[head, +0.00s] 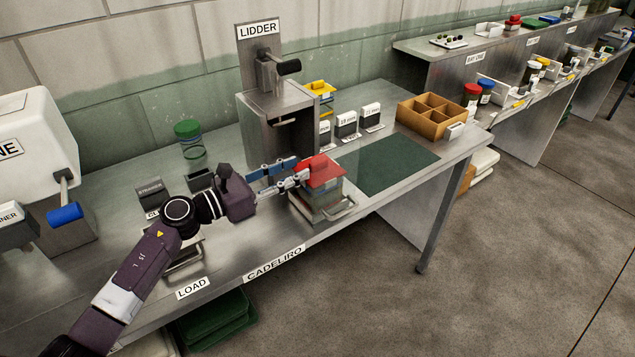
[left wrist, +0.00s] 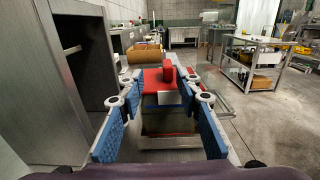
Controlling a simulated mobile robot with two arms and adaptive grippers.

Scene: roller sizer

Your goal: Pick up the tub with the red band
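A tub with a red top (head: 320,170) sits on a metal tray (head: 318,208) with a handle, at the front of the steel bench. My left gripper (head: 296,174) reaches in from the left beside the tub. Its blue-padded fingers are spread, and in the left wrist view the fingertips (left wrist: 163,90) stand on either side of the tub, with small gaps showing. My right gripper is not in view.
The lidder stand (head: 268,120) rises close behind my left gripper. A green mat (head: 388,163) lies clear to the right, with a wooden divided box (head: 432,116) beyond. A green-lidded jar (head: 189,140) stands behind my arm.

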